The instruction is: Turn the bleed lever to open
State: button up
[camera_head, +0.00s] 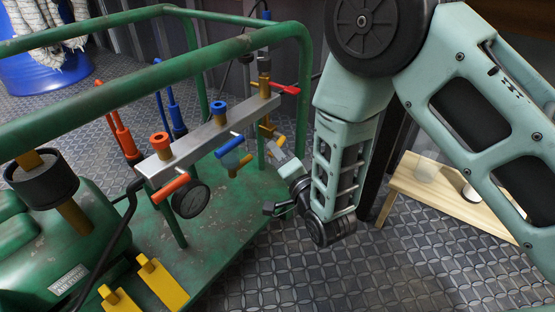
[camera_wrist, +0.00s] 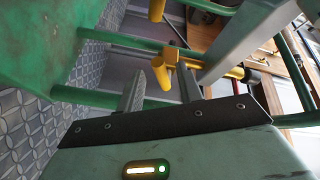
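A grey manifold bar (camera_head: 215,135) on a green cart carries several valves and handles. A red lever (camera_head: 286,88) sticks out at its far end, and a yellow handle (camera_head: 277,143) shows below that end, close to my gripper (camera_head: 279,156). I cannot tell which one is the bleed lever. In the wrist view, my gripper (camera_wrist: 160,90) is open, its two fingers apart with nothing held between them. A yellow cylindrical handle (camera_wrist: 161,74) with a yellow fitting (camera_wrist: 172,55) lies just beyond the fingertips. Whether the fingers touch it cannot be told.
The cart's green rail (camera_head: 165,64) arches over the manifold. A black gauge (camera_head: 190,200), an orange handle (camera_head: 171,187) and a blue handle (camera_head: 229,146) are on the near side. A wooden bench (camera_head: 445,195) stands right of my arm. The metal floor (camera_head: 390,270) in front is clear.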

jog(key=shift+w+a, duration=0.25)
jog(key=shift+w, duration=0.3)
grip_shut()
jog(key=shift+w+d+f+n+t+y, duration=0.15)
jog(key=shift+w+d+f+n+y, duration=0.35)
jog(key=shift+n+y, duration=1.45)
jog(key=shift+w+d+f+n+t+y, duration=0.1)
jog(key=shift+w+d+f+n+y, duration=0.35)
jog(key=shift+n, duration=2.95)
jog(key=shift+w+d+f+n+t+y, duration=0.15)
jog(key=shift+w+d+f+n+y, duration=0.35)
jog(key=shift+n+y, duration=1.5)
jog(key=shift+w+a+f+n+h, duration=0.1)
jog(key=shift+w+n+h, duration=0.05)
jog(key=shift+n+h, duration=0.6)
